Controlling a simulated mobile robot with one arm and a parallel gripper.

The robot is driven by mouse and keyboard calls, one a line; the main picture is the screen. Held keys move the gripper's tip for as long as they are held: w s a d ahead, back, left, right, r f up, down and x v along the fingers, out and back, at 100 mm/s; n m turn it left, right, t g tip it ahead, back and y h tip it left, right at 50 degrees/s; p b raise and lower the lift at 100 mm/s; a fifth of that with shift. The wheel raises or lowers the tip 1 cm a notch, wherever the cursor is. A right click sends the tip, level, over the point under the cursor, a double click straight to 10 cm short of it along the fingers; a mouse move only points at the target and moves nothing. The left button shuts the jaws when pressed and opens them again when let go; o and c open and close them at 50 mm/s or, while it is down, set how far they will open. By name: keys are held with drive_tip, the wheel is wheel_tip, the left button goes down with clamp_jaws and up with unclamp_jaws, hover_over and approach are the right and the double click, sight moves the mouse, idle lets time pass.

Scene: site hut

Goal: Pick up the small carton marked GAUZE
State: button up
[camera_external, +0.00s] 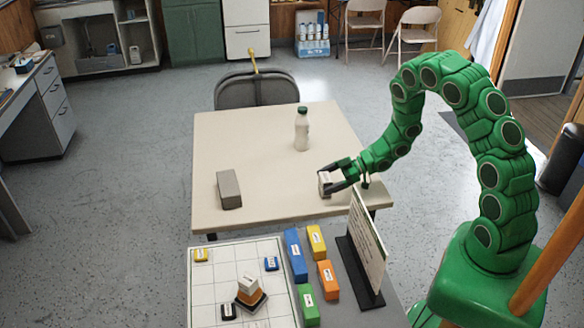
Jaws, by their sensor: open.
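A small whitish carton (325,184) sits on the beige table (255,142), near its right front edge. It has a marking on it, too small to read, so I cannot tell whether it says GAUZE. My gripper (338,177) is open, with its dark fingers pointing left at the carton. The fingers overlap the carton's right part in this view and hide some of it. I cannot tell whether they touch it.
A grey-brown box (228,189) stands at the table's left. In front, a lower surface holds a gridded board (207,285), coloured blocks (296,254) and an upright sign (367,240). The table's middle is clear.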

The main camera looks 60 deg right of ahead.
drive_tip(key=shift+w+a+f, duration=0.25)
drive_tip(key=shift+w+a, duration=0.1)
drive_tip(key=shift+a, duration=0.05)
drive_tip(key=c, duration=1)
drive_tip(key=shift+c, duration=0.2)
